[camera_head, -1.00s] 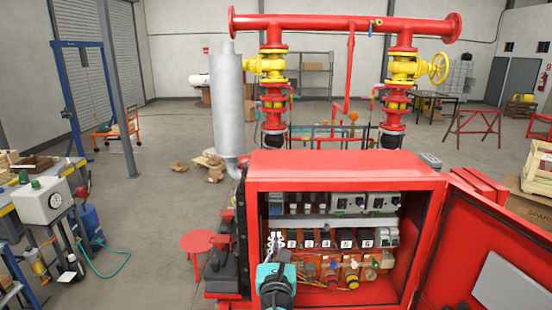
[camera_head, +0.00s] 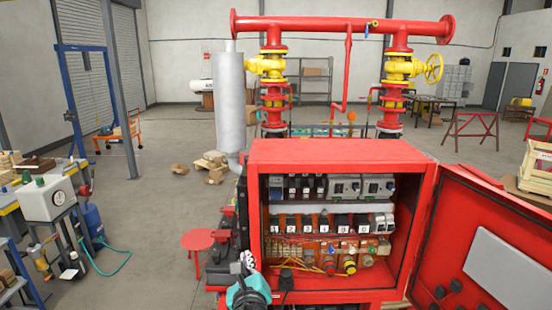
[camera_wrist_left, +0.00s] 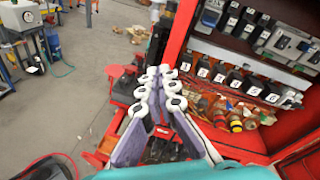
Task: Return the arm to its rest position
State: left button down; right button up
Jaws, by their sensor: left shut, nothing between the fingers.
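My left gripper (camera_head: 246,262) shows low in the head view, with a teal body and pale, jointed fingers. It is in front of the lower left edge of the open red cabinet (camera_head: 345,150). In the left wrist view the fingers (camera_wrist_left: 161,80) are together and hold nothing. The cabinet's left edge and interior lie to their right there. My right gripper is in neither view.
The cabinet holds numbered breakers (camera_head: 312,222) and several coloured knobs (camera_head: 349,264). Its red door (camera_head: 440,245) stands open at the right. A red round stool (camera_head: 198,239) and a gauge unit (camera_head: 48,198) are to the left, with open floor between them.

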pick_arm(q)
jog(key=s+a+f+n+g+y+b, duration=0.1)
jog(key=s+a+f+n+g+b, duration=0.15)
jog(key=a+f+n+b, duration=0.35)
jog(key=s+a+f+n+g+b, duration=0.1)
jog(key=s+a+f+n+b, duration=0.1)
jog(key=s+f+n, duration=0.35)
jog(key=s+a+f+n+g+y+b, duration=0.1)
jog(key=s+a+f+n+g+b, duration=0.2)
jog(key=f, duration=0.5)
jog(key=s+f+n+g+h+b, duration=0.1)
jog(key=s+f+n+h+b, duration=0.1)
jog(key=s+f+n+b, duration=0.3)
jog(key=s+f+n+g+h+b, duration=0.1)
jog(key=s+f+n+b, duration=0.5)
jog(key=f, duration=0.8)
jog(key=s+n+h, duration=0.1)
jog(key=n, duration=0.2)
jog(key=shift+d, duration=0.25)
jog(key=shift+s+n+g, duration=0.1)
jog(key=shift+n+g, duration=0.15)
